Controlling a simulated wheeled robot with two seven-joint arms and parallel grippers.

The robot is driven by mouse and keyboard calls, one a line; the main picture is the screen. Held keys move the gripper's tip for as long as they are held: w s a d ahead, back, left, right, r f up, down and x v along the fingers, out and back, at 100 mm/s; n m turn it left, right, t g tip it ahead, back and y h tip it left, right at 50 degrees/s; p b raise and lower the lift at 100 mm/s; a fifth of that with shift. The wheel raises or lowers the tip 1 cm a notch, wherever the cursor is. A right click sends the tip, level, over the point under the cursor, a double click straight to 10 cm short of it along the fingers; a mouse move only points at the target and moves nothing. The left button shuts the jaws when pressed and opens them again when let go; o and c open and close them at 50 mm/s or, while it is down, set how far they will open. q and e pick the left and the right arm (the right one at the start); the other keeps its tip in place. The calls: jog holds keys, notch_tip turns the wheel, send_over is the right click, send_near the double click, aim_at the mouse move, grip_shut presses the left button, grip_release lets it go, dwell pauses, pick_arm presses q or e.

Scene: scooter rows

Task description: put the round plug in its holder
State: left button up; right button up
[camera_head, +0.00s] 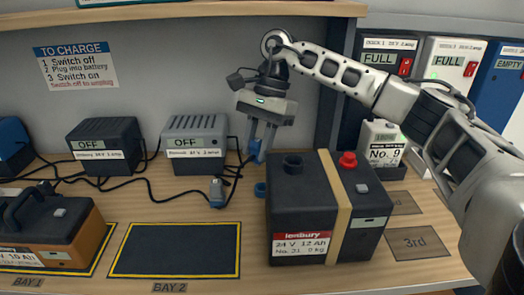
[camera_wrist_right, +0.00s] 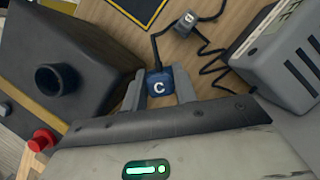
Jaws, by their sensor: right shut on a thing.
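My right gripper (camera_head: 262,146) is shut on a blue plug (camera_head: 255,148), above the bench and just left of the big dark battery. In the right wrist view the plug (camera_wrist_right: 160,84) shows a white letter C between the two fingers, with a black cable. I cannot see whether its mating face is round. A small blue piece (camera_head: 260,189) stands on the bench below, beside the battery; I cannot tell whether it is the holder. Another grey-blue plug (camera_head: 217,193) lies on the bench to the left, also in the wrist view (camera_wrist_right: 187,22). My left gripper is not in view.
The battery (camera_head: 298,215) has a black round post (camera_head: 292,164), a red knob (camera_head: 348,159) and a tan strap. Two chargers marked OFF (camera_head: 195,145) (camera_head: 105,147) stand behind. Loose cables cross the bench. Bay 2 (camera_head: 175,250) is empty; an orange-black battery (camera_head: 50,235) sits at Bay 1.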

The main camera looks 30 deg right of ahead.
jog(key=shift+w+d+r+m, duration=0.1)
jog(key=shift+d+m, duration=0.4)
jog(key=shift+d, duration=0.2)
jog(key=shift+f+b, duration=0.7)
notch_tip(320, 180, down, 4)
jog(key=b, duration=0.3)
jog(key=shift+f+b, duration=0.6)
jog(key=shift+f, duration=0.15)
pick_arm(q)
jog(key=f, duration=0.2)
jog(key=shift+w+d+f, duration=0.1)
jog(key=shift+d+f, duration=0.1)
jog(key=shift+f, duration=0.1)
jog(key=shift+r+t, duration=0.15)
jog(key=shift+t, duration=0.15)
pick_arm(e)
jog(key=shift+a, duration=0.1)
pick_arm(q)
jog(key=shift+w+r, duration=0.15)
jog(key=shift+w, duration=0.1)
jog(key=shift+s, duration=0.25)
